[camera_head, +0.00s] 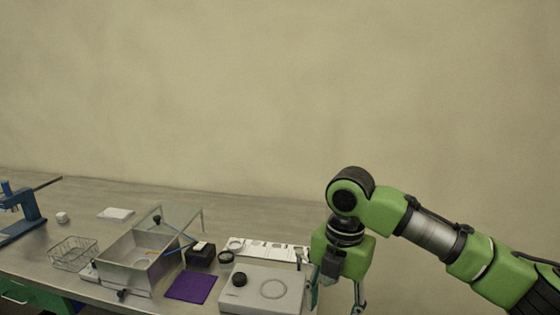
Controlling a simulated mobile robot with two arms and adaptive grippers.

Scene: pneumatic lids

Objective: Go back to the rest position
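My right arm comes in from the right and bends down over the right part of the workbench. My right gripper (336,299) points downward at the bottom edge of the view, just right of a light grey box (259,300). Its two fingers stand apart, with nothing visible between them. The lowest part of the fingers is close to the picture's edge. My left gripper is not in view.
The workbench (70,204) holds a metal bin (122,277), a wire basket (73,254), a purple mat (191,287), a black block (201,255) and a white strip (265,249). A blue press (18,211) stands far left. The back of the bench is mostly clear before the wall.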

